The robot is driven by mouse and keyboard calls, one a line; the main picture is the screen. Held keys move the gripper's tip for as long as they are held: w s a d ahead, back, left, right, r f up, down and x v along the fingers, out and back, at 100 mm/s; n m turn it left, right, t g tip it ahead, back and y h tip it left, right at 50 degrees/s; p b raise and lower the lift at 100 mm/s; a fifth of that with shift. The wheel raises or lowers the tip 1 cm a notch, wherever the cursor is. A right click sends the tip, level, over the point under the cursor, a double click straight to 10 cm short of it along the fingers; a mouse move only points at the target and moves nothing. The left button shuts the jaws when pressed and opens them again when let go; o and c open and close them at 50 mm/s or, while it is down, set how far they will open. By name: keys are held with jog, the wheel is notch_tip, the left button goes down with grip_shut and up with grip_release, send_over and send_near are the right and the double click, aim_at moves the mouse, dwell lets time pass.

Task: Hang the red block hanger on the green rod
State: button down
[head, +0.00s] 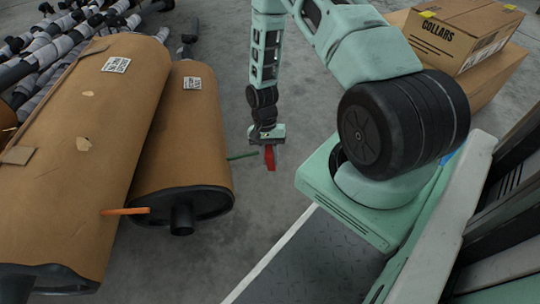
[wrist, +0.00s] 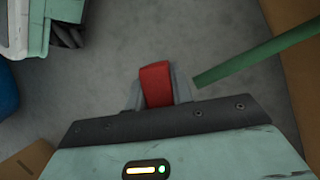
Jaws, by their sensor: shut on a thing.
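The red block hanger (head: 270,158) is gripped in my gripper (head: 267,143) and hangs below it in the head view. In the wrist view the red block (wrist: 156,85) sits between the two grey fingers. The green rod (head: 242,156) sticks out to the right from beside the smaller brown wrapped muffler, and its free end points toward the hanger. In the wrist view the green rod (wrist: 255,52) slants in from the right, its free end just right of the fingers. A small gap shows between rod tip and fingers there. The hanger's hole is not visible.
Two large brown wrapped mufflers (head: 187,130) lie at left; an orange rod (head: 125,211) sticks out near the front. Grey pipes (head: 60,45) are piled behind them. Cardboard boxes (head: 462,30) stand at upper right. Grey floor (head: 220,50) is clear around the gripper.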

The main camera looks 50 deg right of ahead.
aim_at(243, 155)
jog(key=shift+n+t+y, duration=0.3)
jog(key=shift+t+y, duration=0.1)
jog(key=shift+t, duration=0.2)
jog(key=w+a, duration=0.1)
jog(key=a, duration=0.1)
jog(key=w+a, duration=0.4)
jog(key=shift+w+a+r, duration=0.15)
jog(key=shift+a+r, duration=0.1)
jog(key=shift+a, duration=0.15)
jog(key=c, duration=1.3)
grip_release()
jog(key=shift+o, duration=0.8)
jog(key=d+r+g+p, duration=0.1)
jog(key=d+r+p, duration=0.8)
jog(key=r, duration=0.5)
jog(key=shift+w+d+r+h+p, duration=0.25)
jog(key=shift+w+r+h+p, duration=0.05)
jog(key=shift+w+h+p, duration=0.15)
jog(key=shift+s+d+r, duration=0.1)
jog(key=shift+d+r, duration=0.25)
jog(key=shift+d, duration=0.15)
